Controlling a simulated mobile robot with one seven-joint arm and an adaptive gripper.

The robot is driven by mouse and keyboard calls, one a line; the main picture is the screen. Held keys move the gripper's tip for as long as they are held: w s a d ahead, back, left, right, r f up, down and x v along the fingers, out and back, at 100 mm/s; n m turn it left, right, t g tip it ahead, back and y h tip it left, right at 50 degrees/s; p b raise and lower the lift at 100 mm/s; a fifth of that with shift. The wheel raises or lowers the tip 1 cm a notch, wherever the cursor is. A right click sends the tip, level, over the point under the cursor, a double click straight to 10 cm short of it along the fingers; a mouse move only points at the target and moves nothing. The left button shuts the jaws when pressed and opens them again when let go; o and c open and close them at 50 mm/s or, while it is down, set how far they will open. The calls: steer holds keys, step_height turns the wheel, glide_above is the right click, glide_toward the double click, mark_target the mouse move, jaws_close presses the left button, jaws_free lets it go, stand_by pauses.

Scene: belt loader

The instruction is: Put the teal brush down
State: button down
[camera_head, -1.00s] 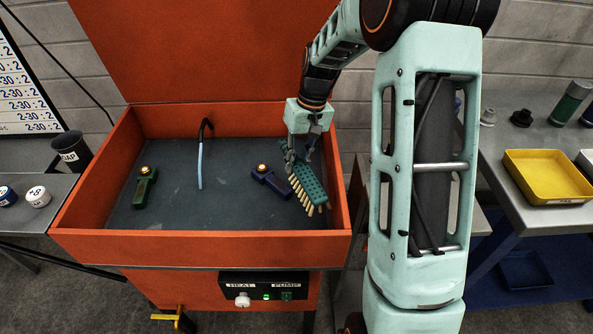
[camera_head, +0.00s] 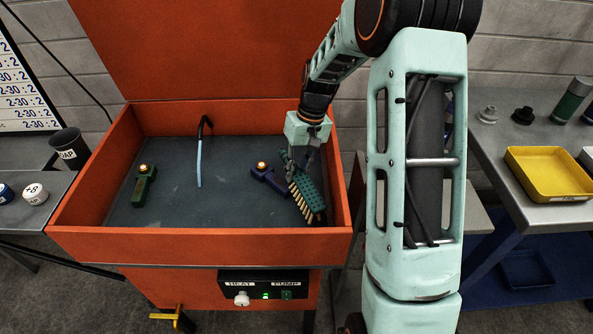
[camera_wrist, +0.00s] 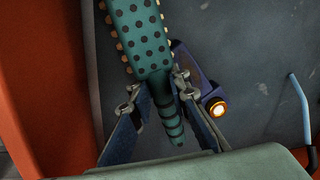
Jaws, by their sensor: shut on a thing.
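The teal brush (camera_head: 309,190) has a dotted back and pale bristles along its edge. It is in the right part of the orange basin (camera_head: 200,246), close to the right wall. My gripper (camera_head: 300,158) is shut on the brush's handle. In the wrist view my gripper (camera_wrist: 156,84) has a finger on each side of the ribbed handle, and the brush (camera_wrist: 141,36) points away from the wrist. Its bristle tips are near the basin floor; I cannot tell whether they touch it.
A dark blue tool (camera_head: 268,179) with an amber cap lies just left of the brush. A green tool (camera_head: 143,187) lies farther left. A blue-tipped spout (camera_head: 200,160) stands between them. The basin's front-middle floor is clear. A yellow tray (camera_head: 551,173) sits on the right bench.

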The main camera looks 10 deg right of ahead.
steer(key=c, duration=1.8)
jaws_free()
steer(key=shift+r+p, duration=0.4)
steer(key=shift+r, duration=0.2)
steer(key=r, duration=0.4)
steer(key=d+r, duration=0.1)
steer(key=r, duration=0.3)
steer(key=d+r+p, duration=0.1)
steer(key=r, duration=0.3)
steer(key=shift+w+d, duration=0.15)
